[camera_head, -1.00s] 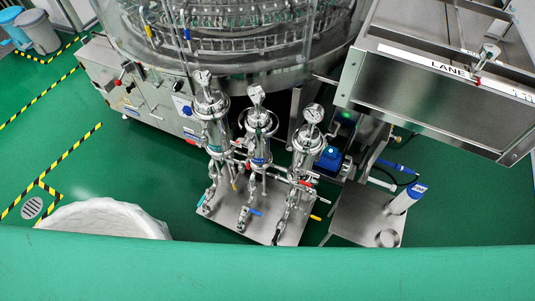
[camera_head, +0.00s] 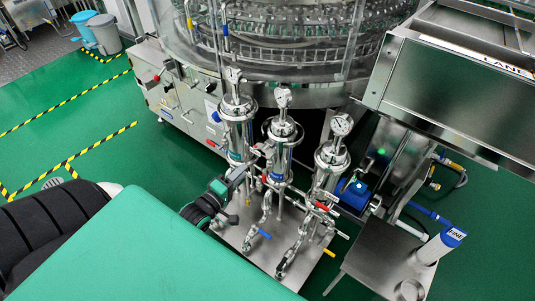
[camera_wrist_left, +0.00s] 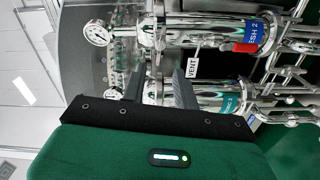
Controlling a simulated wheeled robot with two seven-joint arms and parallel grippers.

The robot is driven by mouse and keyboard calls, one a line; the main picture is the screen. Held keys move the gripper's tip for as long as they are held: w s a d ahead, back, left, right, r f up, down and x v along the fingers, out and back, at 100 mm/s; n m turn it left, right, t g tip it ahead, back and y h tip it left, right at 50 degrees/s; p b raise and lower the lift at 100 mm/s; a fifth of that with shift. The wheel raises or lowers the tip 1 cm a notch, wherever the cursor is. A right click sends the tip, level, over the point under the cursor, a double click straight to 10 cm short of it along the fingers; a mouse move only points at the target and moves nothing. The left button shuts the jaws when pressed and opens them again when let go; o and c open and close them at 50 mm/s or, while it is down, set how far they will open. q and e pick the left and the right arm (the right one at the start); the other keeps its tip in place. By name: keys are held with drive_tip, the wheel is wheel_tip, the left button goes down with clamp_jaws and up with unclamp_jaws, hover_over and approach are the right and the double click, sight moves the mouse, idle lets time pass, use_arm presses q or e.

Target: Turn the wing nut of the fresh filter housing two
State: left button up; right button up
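Three steel filter housings with gauges stand in a row in the head view: left (camera_head: 238,135), middle (camera_head: 281,150) and right (camera_head: 331,165). My left gripper (camera_head: 240,180) is in front of the left housing's lower part. Its two dark fingers (camera_wrist_left: 158,82) are apart, with nothing clearly between them. I cannot make out the wing nut. My right gripper is not in view.
The housings stand on a steel base plate (camera_head: 245,240) with valves and coloured handles. The rotary washer (camera_head: 270,45) is behind. A steel lane cabinet (camera_head: 450,85) overhangs at right. A side table (camera_head: 375,265) holds a white cylinder labelled "FINE" (camera_head: 441,245). Green floor (camera_head: 90,120) is clear at left.

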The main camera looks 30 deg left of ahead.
sight(262, 151)
use_arm(q)
drive_tip(key=w, duration=0.8)
drive_tip(key=w+d, duration=0.1)
drive_tip(key=w, duration=0.2)
drive_tip(key=shift+w, duration=0.4)
clamp_jaws()
